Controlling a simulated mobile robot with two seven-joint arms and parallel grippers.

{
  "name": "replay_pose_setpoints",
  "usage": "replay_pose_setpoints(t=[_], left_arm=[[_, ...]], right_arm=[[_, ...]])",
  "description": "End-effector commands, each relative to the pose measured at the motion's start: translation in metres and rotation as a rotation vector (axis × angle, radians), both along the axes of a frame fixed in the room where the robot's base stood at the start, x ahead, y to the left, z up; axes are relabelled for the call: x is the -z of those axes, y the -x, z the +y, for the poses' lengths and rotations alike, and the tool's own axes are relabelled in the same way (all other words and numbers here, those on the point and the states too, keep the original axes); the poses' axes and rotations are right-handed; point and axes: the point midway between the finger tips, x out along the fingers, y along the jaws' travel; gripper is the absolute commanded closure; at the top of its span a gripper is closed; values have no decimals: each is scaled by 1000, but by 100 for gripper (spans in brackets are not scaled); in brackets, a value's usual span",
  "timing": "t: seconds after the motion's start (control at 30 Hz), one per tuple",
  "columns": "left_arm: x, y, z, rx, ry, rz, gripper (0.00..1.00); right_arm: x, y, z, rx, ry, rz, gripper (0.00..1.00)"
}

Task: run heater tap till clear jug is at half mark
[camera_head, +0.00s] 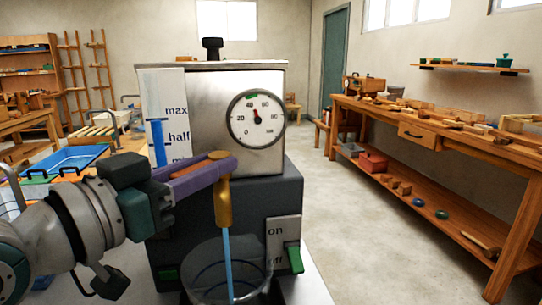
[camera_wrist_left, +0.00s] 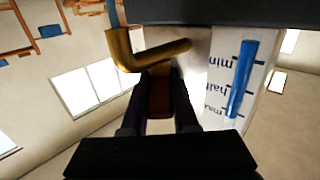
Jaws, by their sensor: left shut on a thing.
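The heater (camera_head: 215,130) is a steel box on a dark base, with a dial and a sight strip (camera_head: 172,105) marked max, half and min. Its blue column reaches a little above half. The brass tap (camera_head: 224,205) lets a thin blue stream fall into the clear jug (camera_head: 205,272). The jug's water level and half mark cannot be made out. My left gripper (camera_head: 214,171) is shut on the brown tap handle (camera_wrist_left: 160,100), just behind the spout. The sight strip also shows in the left wrist view (camera_wrist_left: 218,85). My right gripper is out of view.
A switch plate (camera_head: 284,229) marked on and off, with a green lever (camera_head: 295,259), sits right of the jug. A blue tray (camera_head: 75,158) lies at left. A long workbench (camera_head: 440,125) stands at right, with open floor between.

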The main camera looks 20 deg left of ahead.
Motion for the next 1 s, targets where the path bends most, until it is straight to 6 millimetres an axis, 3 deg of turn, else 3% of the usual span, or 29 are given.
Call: replay_pose_setpoints(t=[0.3, 0.33, 0.6, 0.87, 1.0], left_arm=[[-1, 0, 0, -1, 0, -5, 100], [-1, 0, 0, -1, 0, -5, 72], [-1, 0, 0, -1, -1, -3, 43], [0, 1, 1, -1, -1, -2, 43], [1, 12, 4, -1, -2, -1, 43]], right_arm=[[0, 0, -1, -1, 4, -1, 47], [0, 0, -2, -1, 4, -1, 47], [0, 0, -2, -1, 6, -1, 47], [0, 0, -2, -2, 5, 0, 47], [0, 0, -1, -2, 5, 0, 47]])
